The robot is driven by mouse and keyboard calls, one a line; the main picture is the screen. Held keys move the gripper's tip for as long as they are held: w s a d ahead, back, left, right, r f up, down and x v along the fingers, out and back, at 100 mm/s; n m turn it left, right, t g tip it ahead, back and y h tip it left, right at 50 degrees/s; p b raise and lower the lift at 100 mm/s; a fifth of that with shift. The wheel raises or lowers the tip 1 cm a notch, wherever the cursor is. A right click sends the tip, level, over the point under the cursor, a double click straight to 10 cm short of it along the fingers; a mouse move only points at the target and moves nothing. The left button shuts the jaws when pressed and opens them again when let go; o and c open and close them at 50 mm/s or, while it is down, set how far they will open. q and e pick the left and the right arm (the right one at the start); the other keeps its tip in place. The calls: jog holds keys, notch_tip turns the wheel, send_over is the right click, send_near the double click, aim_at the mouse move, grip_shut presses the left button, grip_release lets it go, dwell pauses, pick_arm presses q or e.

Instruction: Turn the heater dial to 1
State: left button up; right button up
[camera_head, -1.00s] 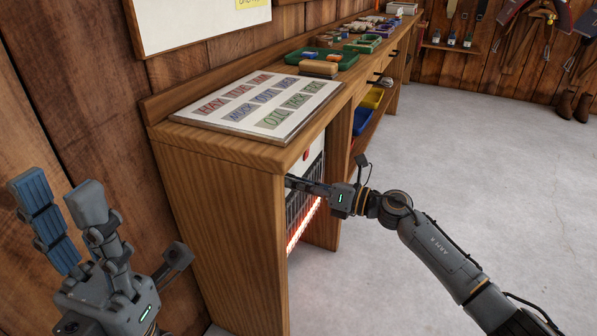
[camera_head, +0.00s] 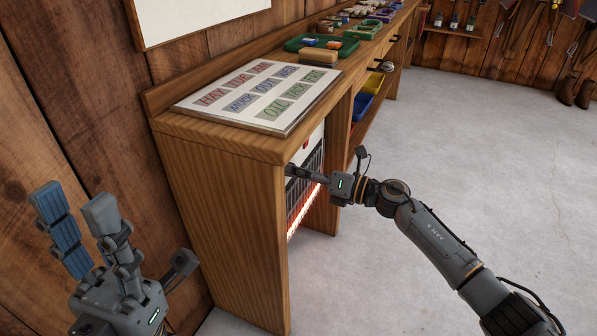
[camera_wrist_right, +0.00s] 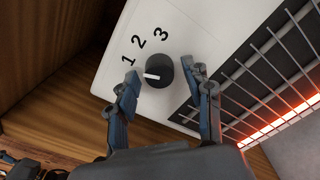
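The heater (camera_head: 305,190) stands under the bench, its bars glowing red. In the right wrist view its white panel (camera_wrist_right: 112,78) carries the numbers 1, 2 and 3 around a round black dial (camera_wrist_right: 162,64). The dial's white pointer mark faces left, slightly below the line to the 1. My right gripper (camera_wrist_right: 165,77) is open, with one finger left of the dial and one right of it; I cannot tell whether either touches it. In the head view the right gripper (camera_head: 291,171) reaches in under the bench's edge. My left gripper (camera_head: 70,208) is open and empty at the left.
The wooden bench (camera_head: 225,180) has a side panel between my two grippers. A word board (camera_head: 215,107), a green tray (camera_head: 292,44) and several small items lie on its top. The heater's wire grille (camera_wrist_right: 262,75) is close to the right finger. The grey floor (camera_head: 480,150) is clear.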

jog(key=v, duration=1.2)
dwell(0.3)
